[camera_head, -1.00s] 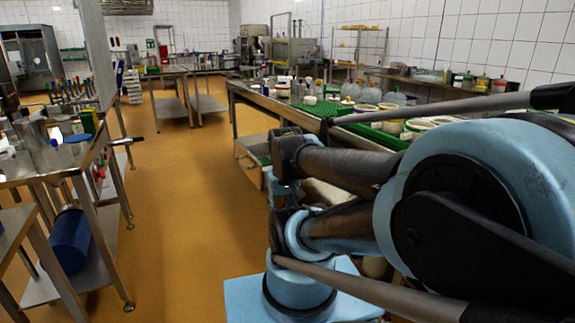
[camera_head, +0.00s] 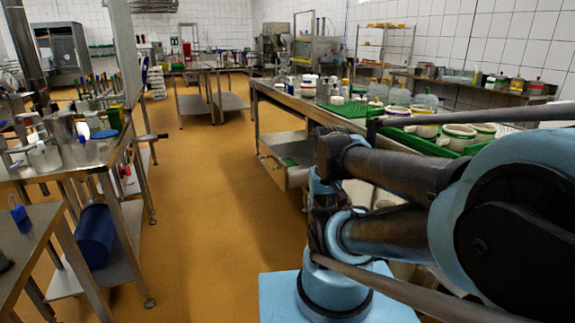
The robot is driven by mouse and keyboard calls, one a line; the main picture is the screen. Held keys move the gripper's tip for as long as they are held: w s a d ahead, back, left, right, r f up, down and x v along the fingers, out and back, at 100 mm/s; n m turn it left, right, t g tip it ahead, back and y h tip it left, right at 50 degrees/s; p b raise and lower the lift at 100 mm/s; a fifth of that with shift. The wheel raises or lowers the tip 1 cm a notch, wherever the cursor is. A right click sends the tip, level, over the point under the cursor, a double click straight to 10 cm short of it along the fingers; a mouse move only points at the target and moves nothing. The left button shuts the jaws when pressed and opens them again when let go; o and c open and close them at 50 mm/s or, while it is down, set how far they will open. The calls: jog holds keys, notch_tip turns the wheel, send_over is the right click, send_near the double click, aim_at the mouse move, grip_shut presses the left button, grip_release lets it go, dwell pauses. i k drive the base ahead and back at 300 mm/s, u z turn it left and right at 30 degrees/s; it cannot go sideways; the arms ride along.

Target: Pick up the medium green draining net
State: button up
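A flat green net-like mat (camera_head: 345,108) lies on the long table at the right, with a small white item on it. Farther along the table toward me is a green tray-like surface (camera_head: 405,139) with pale round moulds on and around it, partly hidden by my arm. I cannot tell for certain which green piece is the medium draining net. My arm fills the lower right of the view, in front of the table. My gripper is not visible.
The long table (camera_head: 268,92) holds several tubs and bottles along its back. A cluttered steel table (camera_head: 85,155) stands at the left, with a blue cylinder (camera_head: 94,236) underneath. The orange floor (camera_head: 205,200) between is clear.

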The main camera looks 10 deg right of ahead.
aim_at(289, 161)
jog(key=i, duration=0.85)
jog(key=u, duration=0.05)
